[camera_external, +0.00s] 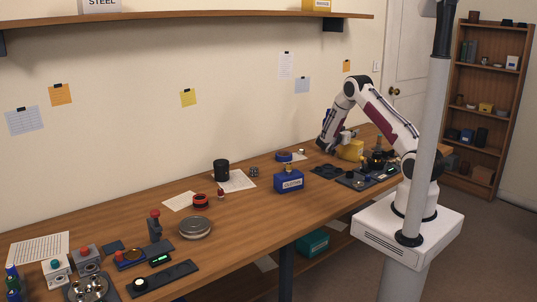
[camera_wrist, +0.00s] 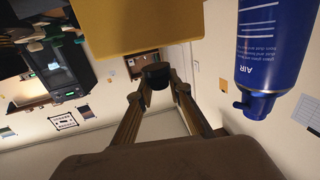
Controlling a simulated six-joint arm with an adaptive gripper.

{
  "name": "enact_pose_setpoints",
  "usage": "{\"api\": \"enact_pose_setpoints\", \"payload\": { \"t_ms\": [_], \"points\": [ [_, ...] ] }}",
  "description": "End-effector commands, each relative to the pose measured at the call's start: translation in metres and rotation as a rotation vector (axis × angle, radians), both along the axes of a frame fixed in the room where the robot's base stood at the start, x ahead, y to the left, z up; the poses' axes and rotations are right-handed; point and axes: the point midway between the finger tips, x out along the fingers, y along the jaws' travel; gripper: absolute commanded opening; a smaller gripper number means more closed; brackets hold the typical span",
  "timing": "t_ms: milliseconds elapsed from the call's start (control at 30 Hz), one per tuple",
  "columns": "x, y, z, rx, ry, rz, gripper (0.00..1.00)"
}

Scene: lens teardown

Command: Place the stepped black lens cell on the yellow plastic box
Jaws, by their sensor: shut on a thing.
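My gripper (camera_external: 331,148) is low over the far part of the bench, just left of the yellow plastic box (camera_external: 350,150). In the wrist view my gripper (camera_wrist: 158,92) is shut on a small dark round piece, the black lens cell (camera_wrist: 155,73), held between the two fingertips. The steps on it are too dark to make out. The yellow box also shows in the wrist view (camera_wrist: 145,25), large at the top edge and apart from the cell. In the external view the held cell cannot be made out.
A blue AIR can (camera_wrist: 270,55) stands close by at the right of the wrist view. A dark instrument (camera_external: 377,158) stands right of the yellow box. A black tray (camera_external: 325,171) and a blue labelled box (camera_external: 289,181) lie nearer. Bare wood shows mid-bench.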

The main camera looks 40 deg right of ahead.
Motion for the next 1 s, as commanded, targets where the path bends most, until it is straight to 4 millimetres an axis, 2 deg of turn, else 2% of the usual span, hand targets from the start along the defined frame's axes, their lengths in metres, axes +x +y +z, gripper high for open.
{"api": "enact_pose_setpoints", "payload": {
  "t_ms": [233,700,733,800,1000],
  "points": [
    [0.000,0.000,-0.021,-0.001,0.000,0.000,0.00],
    [0.000,0.000,-0.025,0.000,-0.001,0.000,0.00],
    [0.000,0.000,-0.025,0.000,-0.002,0.000,0.24],
    [0.000,0.000,-0.025,0.000,-0.002,0.000,0.36],
    [0.000,0.000,-0.025,0.000,-0.001,0.000,0.36]
  ]
}}
